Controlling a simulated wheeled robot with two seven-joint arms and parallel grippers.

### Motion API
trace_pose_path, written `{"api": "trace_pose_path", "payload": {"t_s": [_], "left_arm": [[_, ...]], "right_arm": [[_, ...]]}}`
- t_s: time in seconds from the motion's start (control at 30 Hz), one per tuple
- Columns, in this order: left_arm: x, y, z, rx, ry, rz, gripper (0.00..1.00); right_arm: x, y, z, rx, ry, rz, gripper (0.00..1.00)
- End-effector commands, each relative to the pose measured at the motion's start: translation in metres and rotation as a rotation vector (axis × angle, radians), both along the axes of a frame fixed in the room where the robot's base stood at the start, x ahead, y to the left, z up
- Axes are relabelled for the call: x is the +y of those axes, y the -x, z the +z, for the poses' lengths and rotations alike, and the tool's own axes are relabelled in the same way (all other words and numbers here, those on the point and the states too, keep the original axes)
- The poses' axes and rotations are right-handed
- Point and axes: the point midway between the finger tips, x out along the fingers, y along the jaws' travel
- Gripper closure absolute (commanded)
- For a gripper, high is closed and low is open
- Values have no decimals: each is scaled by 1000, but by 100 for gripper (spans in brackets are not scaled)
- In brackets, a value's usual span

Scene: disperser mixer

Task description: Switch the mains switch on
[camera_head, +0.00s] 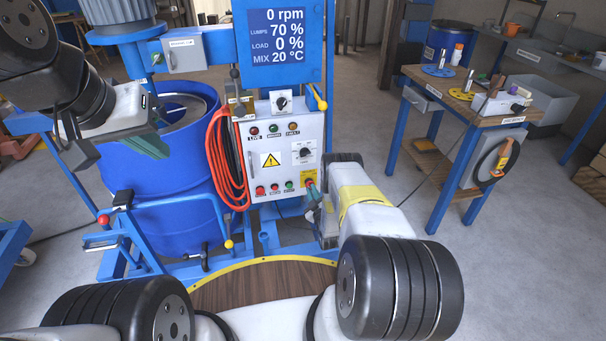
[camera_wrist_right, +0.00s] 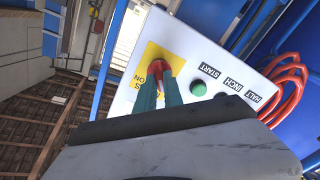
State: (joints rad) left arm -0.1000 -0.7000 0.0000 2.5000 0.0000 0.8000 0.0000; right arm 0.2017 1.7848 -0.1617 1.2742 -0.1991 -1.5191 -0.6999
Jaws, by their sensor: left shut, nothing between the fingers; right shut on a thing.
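The control box (camera_head: 258,178) is grey with lamps, knobs and buttons. My right gripper (camera_head: 313,193) is at the box's lower right corner. In the right wrist view, its green fingertips (camera_wrist_right: 158,92) are closed around a red knob (camera_wrist_right: 158,72) on a yellow plate (camera_wrist_right: 147,58), partly hiding it and its lettering. My left gripper (camera_head: 152,144) is shut and empty, in front of the blue drum, away from the box.
A red cable coil (camera_head: 227,160) hangs at the box's left side. The display (camera_head: 278,45) above reads 0 rpm. A blue drum (camera_head: 166,185) stands to the left. A wooden-topped bench (camera_head: 450,110) with tools stands right, with open floor before it.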

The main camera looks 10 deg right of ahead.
Motion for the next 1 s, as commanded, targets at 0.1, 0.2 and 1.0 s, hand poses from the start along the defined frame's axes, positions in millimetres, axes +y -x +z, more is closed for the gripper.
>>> {"api": "trace_pose_path", "payload": {"t_s": [0.1, 0.2, 1.0], "left_arm": [[0, 0, 0, 0, 0, 0, 100], [0, 0, 0, 0, 0, 0, 100], [0, 0, 0, 0, 0, 0, 100]], "right_arm": [[-1, 0, 0, 3, -73, -1, 100], [-1, 0, 0, 5, -153, -1, 100], [-4, 0, 0, 31, -910, -2, 100]]}}
